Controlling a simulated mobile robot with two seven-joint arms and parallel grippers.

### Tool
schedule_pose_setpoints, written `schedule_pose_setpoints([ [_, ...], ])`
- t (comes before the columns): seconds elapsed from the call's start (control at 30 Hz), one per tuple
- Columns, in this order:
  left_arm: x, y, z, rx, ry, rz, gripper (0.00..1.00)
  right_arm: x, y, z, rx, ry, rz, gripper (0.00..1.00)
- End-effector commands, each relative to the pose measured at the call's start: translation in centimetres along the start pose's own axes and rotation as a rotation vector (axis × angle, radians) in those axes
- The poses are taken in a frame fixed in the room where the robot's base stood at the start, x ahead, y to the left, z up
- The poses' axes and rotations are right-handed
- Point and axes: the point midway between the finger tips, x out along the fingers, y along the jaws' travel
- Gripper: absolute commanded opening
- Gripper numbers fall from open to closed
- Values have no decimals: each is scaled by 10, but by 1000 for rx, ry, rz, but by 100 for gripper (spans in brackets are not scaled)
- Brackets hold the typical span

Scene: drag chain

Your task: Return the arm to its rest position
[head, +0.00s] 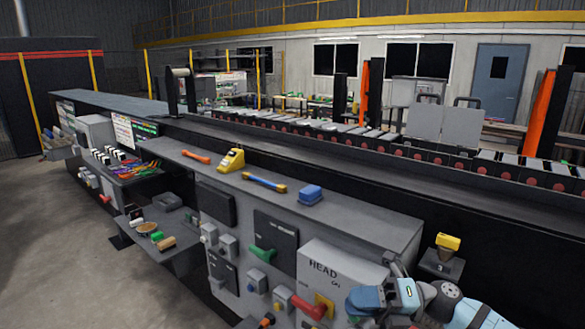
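My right arm, light blue and grey, comes in at the bottom right corner. My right gripper (372,300) is beside the lower right of the white HEAD box (335,265) and the red handle (308,307). Its fingers are small and partly hidden by the arm's own links, so I cannot tell whether they are open or shut, or whether they touch the handle. I see nothing clearly held. My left arm and gripper are not in view.
The grey bench top (340,215) carries an orange tool (196,157), a yellow device (231,160), a blue-and-yellow tool (264,182) and a blue box (311,194). A green handle (262,253) juts from the front panel. A yellow-topped post (448,242) stands near my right arm. Floor at left is clear.

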Motion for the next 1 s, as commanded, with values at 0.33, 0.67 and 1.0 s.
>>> schedule_pose_setpoints([
  [0.33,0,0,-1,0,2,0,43,-8,-74,-56,693,-689,301,28],
  [0.67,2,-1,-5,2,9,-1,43,-71,-182,-199,1454,-1349,366,28],
  [1.0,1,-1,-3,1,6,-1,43,-100,-218,-329,1891,-1696,323,28],
])
